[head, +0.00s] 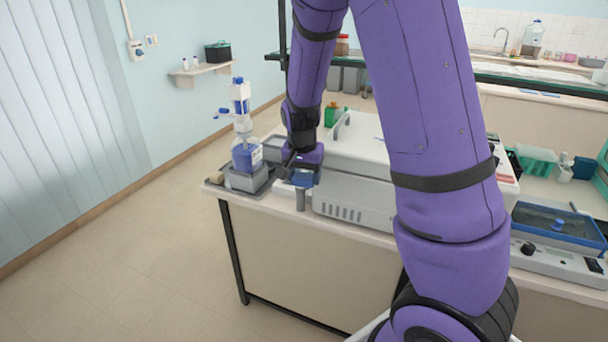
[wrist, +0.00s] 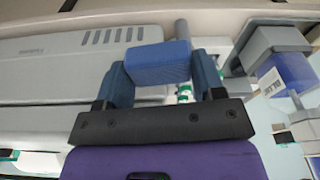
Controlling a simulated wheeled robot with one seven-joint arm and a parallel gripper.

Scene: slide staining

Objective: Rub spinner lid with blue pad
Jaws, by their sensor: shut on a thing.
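My gripper (wrist: 160,72) is shut on a blue pad (wrist: 158,62), a small block held between its two blue fingertips in the wrist view. In the head view my gripper (head: 302,178) is at the left end of the spinner, a pale grey machine with a vented front (head: 345,207). Its broad white lid (head: 365,152) has a handle on top and is partly hidden behind my arm. The grey vented body also shows in the wrist view (wrist: 60,62), behind and left of the pad. I cannot tell whether the pad touches the machine.
A blue-and-white dispenser bottle (head: 246,155) stands in a grey tray (head: 262,186) just left of my gripper. A green bottle (head: 331,115) is behind. A blue-rimmed bath (head: 560,222) is at the right. Floor left of the bench is clear.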

